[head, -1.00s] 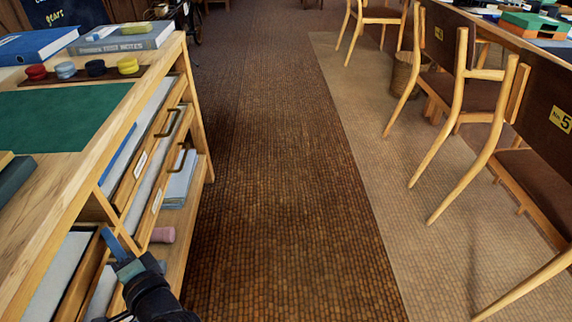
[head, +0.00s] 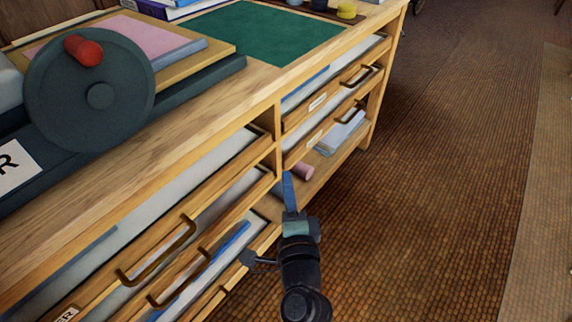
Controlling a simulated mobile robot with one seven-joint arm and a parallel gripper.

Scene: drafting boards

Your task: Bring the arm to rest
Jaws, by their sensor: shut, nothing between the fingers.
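My gripper (head: 290,195) shows at the lower middle of the head view, at the end of my dark arm. Its blue fingers are together and hold nothing. It points away from me, in front of the wooden drawer cabinet (head: 215,118). In the picture it overlaps the cabinet's open lower shelf; I cannot tell how close it is to the wood.
Drawers with brass handles (head: 160,250) face the aisle. A dark wheel with a red knob (head: 84,50) stands on the cabinet top near a green mat (head: 262,35). A pink roll (head: 303,170) lies on a shelf. The brown floor (head: 430,200) to the right is clear.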

